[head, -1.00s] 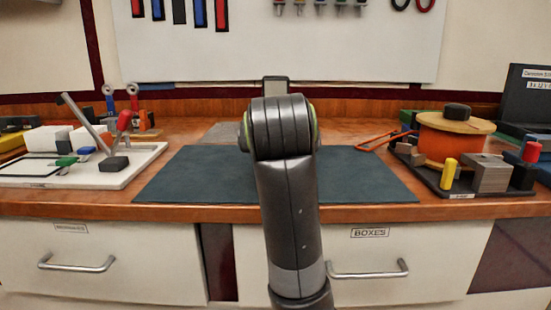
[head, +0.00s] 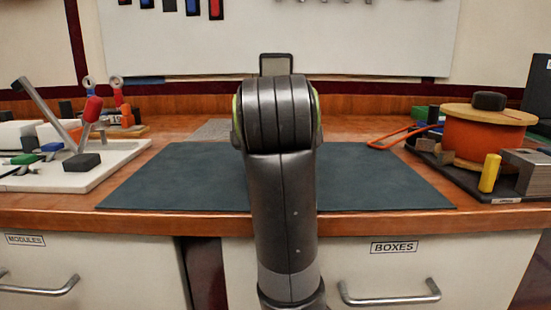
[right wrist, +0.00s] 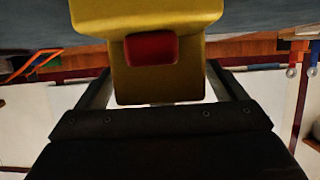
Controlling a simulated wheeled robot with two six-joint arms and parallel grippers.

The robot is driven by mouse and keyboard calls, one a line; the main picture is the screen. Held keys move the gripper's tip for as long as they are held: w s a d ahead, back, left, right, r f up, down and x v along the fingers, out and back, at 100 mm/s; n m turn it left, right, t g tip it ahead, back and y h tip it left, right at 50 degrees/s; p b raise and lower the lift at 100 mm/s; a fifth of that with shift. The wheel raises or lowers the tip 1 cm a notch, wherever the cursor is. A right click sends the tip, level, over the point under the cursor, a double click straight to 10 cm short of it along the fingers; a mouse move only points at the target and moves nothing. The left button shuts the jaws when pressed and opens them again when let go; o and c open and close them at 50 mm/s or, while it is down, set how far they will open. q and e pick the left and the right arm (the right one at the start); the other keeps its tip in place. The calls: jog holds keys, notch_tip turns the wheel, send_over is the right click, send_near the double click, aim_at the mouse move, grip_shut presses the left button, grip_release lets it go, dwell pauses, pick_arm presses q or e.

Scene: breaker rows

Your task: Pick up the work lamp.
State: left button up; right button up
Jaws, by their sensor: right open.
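In the right wrist view a yellow body with a red block on it, which looks like the work lamp (right wrist: 185,80), stands between the fingers of my right gripper (right wrist: 160,88). The fingers are open, one on each side of it, and I cannot tell whether either touches. In the head view my arm hides the gripper and the yellow body. A dark-rimmed grey panel (head: 275,64) shows just above the arm; it may be the lamp's top. My left gripper is not in view.
A dark mat (head: 170,185) lies on the wooden bench. A white board (head: 110,170) with small parts is at the left. A black tray (head: 465,182) with an orange spool (head: 480,135) and a yellow cylinder (head: 490,172) is at the right. Drawers are below.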

jog(key=shift+s+r, duration=0.2)
jog(key=shift+s, duration=0.05)
jog(key=c, duration=1.5)
jog(key=shift+c, duration=0.2)
jog(key=shift+r, duration=0.1)
